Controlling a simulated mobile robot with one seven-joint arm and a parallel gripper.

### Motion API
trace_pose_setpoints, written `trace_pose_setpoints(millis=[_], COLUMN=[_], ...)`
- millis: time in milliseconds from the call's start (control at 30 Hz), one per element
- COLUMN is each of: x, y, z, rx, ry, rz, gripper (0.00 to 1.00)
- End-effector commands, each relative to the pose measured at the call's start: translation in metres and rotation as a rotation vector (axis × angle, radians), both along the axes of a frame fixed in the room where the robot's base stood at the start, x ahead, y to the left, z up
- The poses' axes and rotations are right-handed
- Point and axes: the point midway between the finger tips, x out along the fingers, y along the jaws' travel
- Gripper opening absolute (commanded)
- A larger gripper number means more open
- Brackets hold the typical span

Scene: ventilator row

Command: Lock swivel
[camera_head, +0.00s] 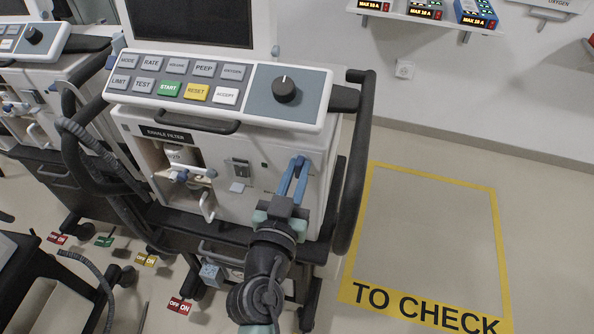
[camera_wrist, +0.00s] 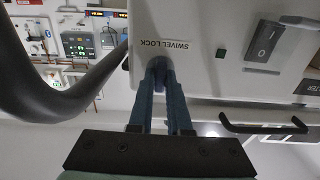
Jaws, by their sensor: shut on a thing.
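The ventilator (camera_head: 250,170) stands in the middle of the head view, with its keypad and black dial on top. In the wrist view its white panel bears a "SWIVEL LOCK" label (camera_wrist: 167,43). A small blue swivel lock knob (camera_wrist: 158,63) sits by that label. My gripper (camera_head: 299,168) reaches the right part of the ventilator's front panel. In the wrist view my gripper (camera_wrist: 161,75) has its two blue fingers shut on the knob, which they partly hide. I cannot tell how far the knob is turned.
A black bumper rail (camera_head: 352,170) curves along the ventilator's right side. A grey rocker switch (camera_wrist: 265,43) and a black handle (camera_wrist: 262,126) are near the knob. Red, green and yellow pedals lie low at the left. The yellow-framed "TO CHECK" floor area (camera_head: 425,250) is empty.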

Motion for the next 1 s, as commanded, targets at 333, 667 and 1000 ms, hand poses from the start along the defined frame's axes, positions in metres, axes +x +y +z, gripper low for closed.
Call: trace_pose_setpoints(millis=[333,667,1000], x=[-0.0001,0.0001,0.0004], y=[0.0001,0.0013,0.0022], z=[-0.0003,-0.0005,-0.0006], rx=[-0.061,-0.299,-0.613], ry=[0.015,0.075,0.154], rz=[0.000,0.000,0.000], gripper=[0.00,0.00,0.00])
